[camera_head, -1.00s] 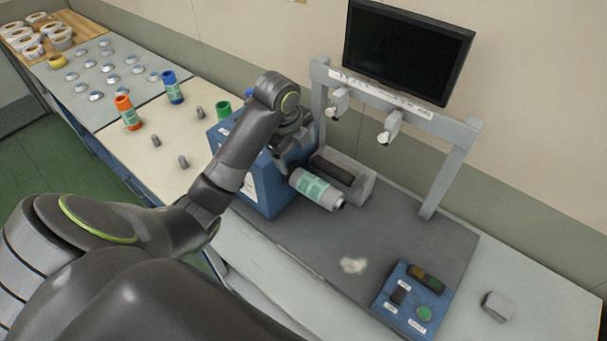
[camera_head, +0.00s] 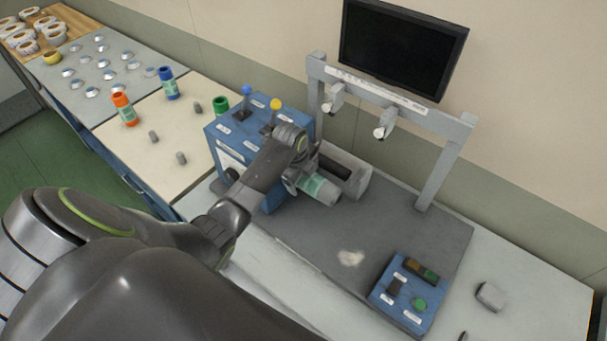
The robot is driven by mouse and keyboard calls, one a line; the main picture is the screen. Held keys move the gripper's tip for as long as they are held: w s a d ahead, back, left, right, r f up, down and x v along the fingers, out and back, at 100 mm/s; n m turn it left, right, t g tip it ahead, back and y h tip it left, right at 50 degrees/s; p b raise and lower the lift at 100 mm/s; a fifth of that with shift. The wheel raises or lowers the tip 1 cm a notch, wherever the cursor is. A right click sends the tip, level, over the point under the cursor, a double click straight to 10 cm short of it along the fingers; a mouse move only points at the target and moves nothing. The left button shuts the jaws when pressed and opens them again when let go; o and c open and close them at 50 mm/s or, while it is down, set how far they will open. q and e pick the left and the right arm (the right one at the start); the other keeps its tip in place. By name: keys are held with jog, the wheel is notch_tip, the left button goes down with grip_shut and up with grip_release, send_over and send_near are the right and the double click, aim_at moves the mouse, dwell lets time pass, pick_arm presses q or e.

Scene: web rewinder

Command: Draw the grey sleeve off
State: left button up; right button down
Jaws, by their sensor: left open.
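The grey sleeve (camera_head: 331,194), with a green-and-white band, lies level at the front of the blue machine box (camera_head: 230,157). Its free end points right and toward me, above the grey bench plate. My left gripper (camera_head: 299,183) is at the sleeve's inner end, beside the box, with its jaws open. My own wrist hides the inner end and most of the fingers, so I cannot tell whether they touch the sleeve. The spindle is hidden. My right gripper is out of view.
A grey trough (camera_head: 362,186) stands right behind the sleeve, under a grey frame (camera_head: 441,167). A blue button panel (camera_head: 407,296) sits at the front right. Levers with blue and yellow knobs top the box. The plate between sleeve and panel is mostly clear.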

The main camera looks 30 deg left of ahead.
pick_arm(q)
jog(key=shift+f, duration=0.2)
jog(key=shift+c, duration=0.4)
jog(key=c, duration=1.3)
jog(key=shift+d, duration=0.2)
